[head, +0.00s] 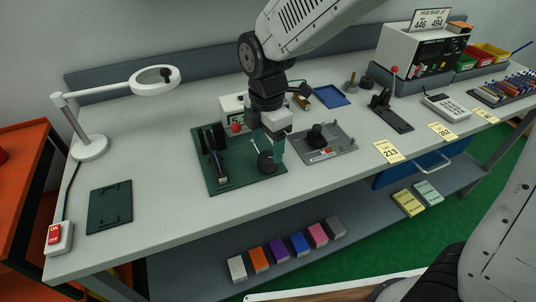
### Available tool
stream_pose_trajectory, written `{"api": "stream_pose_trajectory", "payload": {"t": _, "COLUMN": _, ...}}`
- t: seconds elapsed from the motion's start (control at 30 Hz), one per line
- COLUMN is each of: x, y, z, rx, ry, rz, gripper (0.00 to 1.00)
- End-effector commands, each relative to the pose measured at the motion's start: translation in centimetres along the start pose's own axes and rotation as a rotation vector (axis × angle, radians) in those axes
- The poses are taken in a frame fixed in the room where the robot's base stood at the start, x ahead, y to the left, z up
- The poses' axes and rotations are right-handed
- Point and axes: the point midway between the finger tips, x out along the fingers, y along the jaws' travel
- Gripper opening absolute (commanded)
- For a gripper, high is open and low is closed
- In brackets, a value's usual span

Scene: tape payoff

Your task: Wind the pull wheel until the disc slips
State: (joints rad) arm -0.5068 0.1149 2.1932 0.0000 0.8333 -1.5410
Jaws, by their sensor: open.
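A dark green base plate (255,184) lies on the bench in front of me and carries a small rig. On its left part stands a dark upright fixture (212,152) with narrow parts. A dark round wheel (266,163) sits on its right part; I take it for the pull wheel. I cannot tell whether the fingers touch the wheel. Which part is the slipping disc is too small to tell. A red knob (236,128) shows behind the plate's middle.
A white box (231,103) stands behind the plate, partly hidden by my arm. A grey tray (340,150) with a black knobbed part lies close on the right. A magnifier lamp (152,78) stands at left. The front-left bench holds a flat green plate (110,206).

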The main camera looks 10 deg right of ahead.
Motion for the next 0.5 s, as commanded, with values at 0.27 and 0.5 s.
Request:
{"api": "stream_pose_trajectory", "payload": {"t": 0.27, "x": 4.0, "y": -0.1, "z": 0.1, "rx": 0.003, "ry": 0.000, "rz": -0.002, "gripper": 0.68}}
{"api": "stream_pose_trajectory", "payload": {"t": 0.5, "x": 4.7, "y": 0.0, "z": 0.1, "rx": 0.004, "ry": 0.000, "rz": 0.000, "gripper": 0.68}}
